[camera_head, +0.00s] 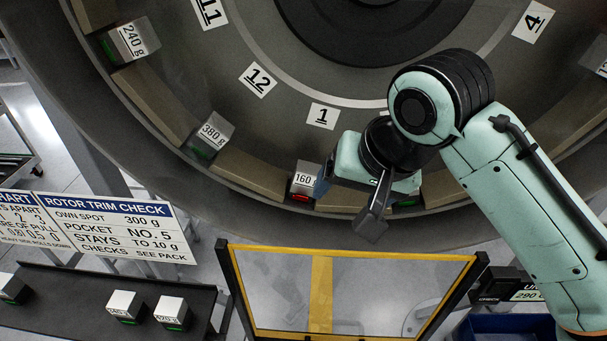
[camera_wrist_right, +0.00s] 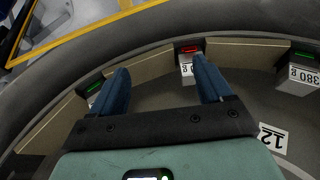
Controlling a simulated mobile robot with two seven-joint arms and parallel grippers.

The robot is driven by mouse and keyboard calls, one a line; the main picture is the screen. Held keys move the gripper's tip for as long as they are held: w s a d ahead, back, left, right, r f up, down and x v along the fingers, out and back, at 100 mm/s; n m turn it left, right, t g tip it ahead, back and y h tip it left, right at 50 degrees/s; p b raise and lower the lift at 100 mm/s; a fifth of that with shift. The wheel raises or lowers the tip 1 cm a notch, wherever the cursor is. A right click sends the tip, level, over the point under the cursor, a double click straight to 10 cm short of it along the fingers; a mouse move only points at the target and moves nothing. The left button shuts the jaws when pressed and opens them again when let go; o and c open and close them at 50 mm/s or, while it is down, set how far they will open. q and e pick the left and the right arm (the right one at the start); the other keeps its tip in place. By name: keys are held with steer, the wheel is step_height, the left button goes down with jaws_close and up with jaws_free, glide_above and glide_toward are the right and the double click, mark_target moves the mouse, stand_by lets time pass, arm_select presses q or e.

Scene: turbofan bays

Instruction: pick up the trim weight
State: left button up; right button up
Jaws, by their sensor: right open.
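Trim weights sit in pockets along the rotor rim. A weight marked 160 g (camera_head: 304,180), with a red light, sits below number 1; it also shows in the right wrist view (camera_wrist_right: 187,70), partly behind a finger. The 380 g weight (camera_head: 212,134) and 240 g weight (camera_head: 132,40) have green lights. My right gripper (camera_head: 346,198) is beside the 160 g weight, open. In the right wrist view its blue fingers (camera_wrist_right: 162,68) are apart with bare rim between them. A green light (camera_wrist_right: 94,88) shows by the other finger, its block mostly hidden. My left gripper is out of view.
A dark shelf (camera_head: 70,309) at lower left holds several weights. A rotor trim check sign (camera_head: 115,229) stands above it. A yellow-and-black framed clear panel (camera_head: 350,290) stands below the rim. A blue bin (camera_head: 505,327) is at lower right.

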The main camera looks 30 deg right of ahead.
steer(key=p, duration=0.2)
glide_toward(309, 167)
steer(key=x, duration=0.5)
steer(key=shift+s+f, duration=0.25)
steer(key=shift+w, duration=0.45)
steer(key=x, duration=0.4)
steer(key=shift+w+f, duration=0.1)
steer(key=shift+f, duration=0.05)
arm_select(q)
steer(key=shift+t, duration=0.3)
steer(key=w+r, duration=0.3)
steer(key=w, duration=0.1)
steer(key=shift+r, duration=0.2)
arm_select(e)
steer(key=shift+f, duration=0.35)
steer(key=c, duration=1.1)
steer(key=shift+c, duration=0.2)
steer(key=shift+r, duration=0.2)
